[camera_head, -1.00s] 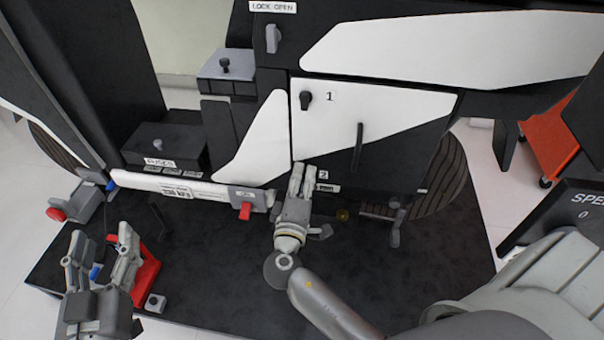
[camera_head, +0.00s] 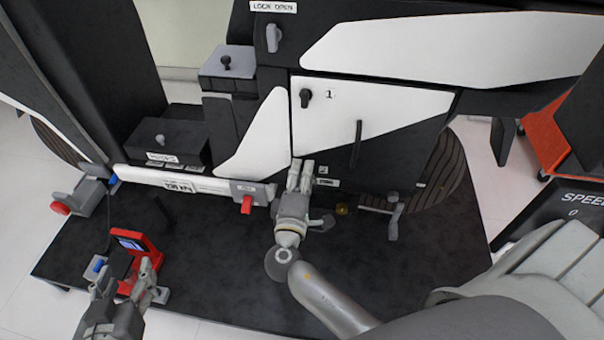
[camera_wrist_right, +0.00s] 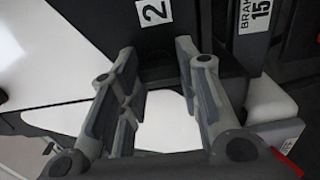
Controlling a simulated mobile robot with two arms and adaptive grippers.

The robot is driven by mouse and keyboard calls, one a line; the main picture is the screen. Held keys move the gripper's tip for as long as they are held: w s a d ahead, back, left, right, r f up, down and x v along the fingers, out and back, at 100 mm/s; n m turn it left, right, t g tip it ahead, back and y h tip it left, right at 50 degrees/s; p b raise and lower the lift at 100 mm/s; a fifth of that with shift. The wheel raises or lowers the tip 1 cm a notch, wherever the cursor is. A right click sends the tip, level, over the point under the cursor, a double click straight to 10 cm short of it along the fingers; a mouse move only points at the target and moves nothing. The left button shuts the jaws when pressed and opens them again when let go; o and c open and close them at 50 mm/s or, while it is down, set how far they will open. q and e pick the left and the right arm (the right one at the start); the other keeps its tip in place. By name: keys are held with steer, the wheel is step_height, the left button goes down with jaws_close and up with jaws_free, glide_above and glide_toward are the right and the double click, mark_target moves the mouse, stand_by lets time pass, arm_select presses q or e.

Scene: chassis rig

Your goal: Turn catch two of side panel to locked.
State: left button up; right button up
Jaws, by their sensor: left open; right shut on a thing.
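The side panel (camera_head: 400,105) is white and black, with a dark upright handle (camera_head: 356,145). Catch one (camera_head: 305,97) is a dark knob beside the label "1". My right gripper (camera_head: 301,172) is at the panel's lower left corner, beside the label "2" (camera_head: 323,169). It is shut on catch two, which the fingers mostly hide. In the right wrist view, the fingers (camera_wrist_right: 158,55) stand on both sides of a dark part, under the label "2" (camera_wrist_right: 152,12); the catch's angle cannot be told. My left gripper (camera_head: 125,283) is open and empty at the lower left.
A grey lever (camera_head: 273,38) sits under a "LOCK OPEN" label (camera_head: 273,7). A red device with a screen (camera_head: 133,243) stands near my left gripper. A red tab (camera_head: 247,204) is left of my right gripper. The dark mat (camera_head: 200,270) between my arms is mostly clear.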

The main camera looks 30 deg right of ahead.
steer(key=o, duration=1)
steer(key=v, duration=1.2)
steer(key=shift+f, duration=0.1)
